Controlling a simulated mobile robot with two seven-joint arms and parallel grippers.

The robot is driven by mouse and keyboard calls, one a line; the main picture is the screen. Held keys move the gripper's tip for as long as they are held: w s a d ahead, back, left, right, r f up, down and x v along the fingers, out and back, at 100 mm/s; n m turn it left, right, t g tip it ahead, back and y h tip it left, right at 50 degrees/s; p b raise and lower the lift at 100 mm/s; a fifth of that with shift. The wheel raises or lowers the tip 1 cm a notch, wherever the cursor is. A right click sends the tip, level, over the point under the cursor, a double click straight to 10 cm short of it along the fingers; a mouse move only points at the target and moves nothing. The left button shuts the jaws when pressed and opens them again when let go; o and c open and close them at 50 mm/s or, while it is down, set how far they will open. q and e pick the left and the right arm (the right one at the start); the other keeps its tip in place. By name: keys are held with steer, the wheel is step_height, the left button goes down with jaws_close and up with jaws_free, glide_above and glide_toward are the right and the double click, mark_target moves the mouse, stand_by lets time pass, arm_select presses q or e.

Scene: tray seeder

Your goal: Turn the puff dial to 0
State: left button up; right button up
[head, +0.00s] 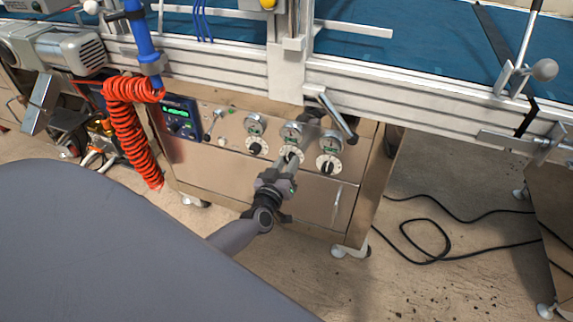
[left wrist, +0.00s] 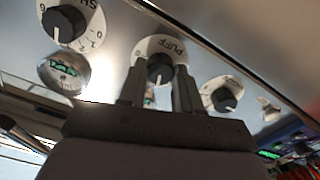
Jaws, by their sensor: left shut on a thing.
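The puff dial (head: 292,154) is the middle one of three dials on the steel cabinet front. In the left wrist view its white ring with the word PUFF and its black knob (left wrist: 158,67) show between my fingers. My left gripper (head: 287,162) reaches up to the panel from below and is shut on the puff dial's knob. In the left wrist view the two fingers (left wrist: 159,76) stand on either side of the knob. The fingers hide part of the ring, and I cannot read the dial's setting. My right gripper is not in view.
Dials stand close on both sides, one left (head: 256,146) and one right (head: 328,165), with round gauges (head: 291,131) above. A lever (head: 340,118) hangs at the upper right. A red coiled hose (head: 130,120) hangs left. Black cable (head: 430,240) lies on the floor.

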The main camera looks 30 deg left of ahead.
arm_select(q)
steer(key=n+b, duration=0.1)
steer(key=n, duration=0.6)
steer(key=shift+f, duration=0.1)
steer(key=n+b, duration=0.2)
steer(key=n, duration=0.5)
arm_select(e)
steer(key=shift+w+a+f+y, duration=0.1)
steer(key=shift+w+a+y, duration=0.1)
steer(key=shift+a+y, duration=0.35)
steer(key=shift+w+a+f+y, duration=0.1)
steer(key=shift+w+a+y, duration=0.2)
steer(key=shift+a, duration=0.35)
arm_select(q)
steer(key=shift+n, duration=0.3)
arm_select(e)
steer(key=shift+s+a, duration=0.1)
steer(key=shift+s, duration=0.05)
arm_select(q)
steer(key=o, duration=1)
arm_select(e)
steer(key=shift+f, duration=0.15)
arm_select(q)
steer(key=shift+o, duration=0.2)
steer(key=shift+s, duration=0.1)
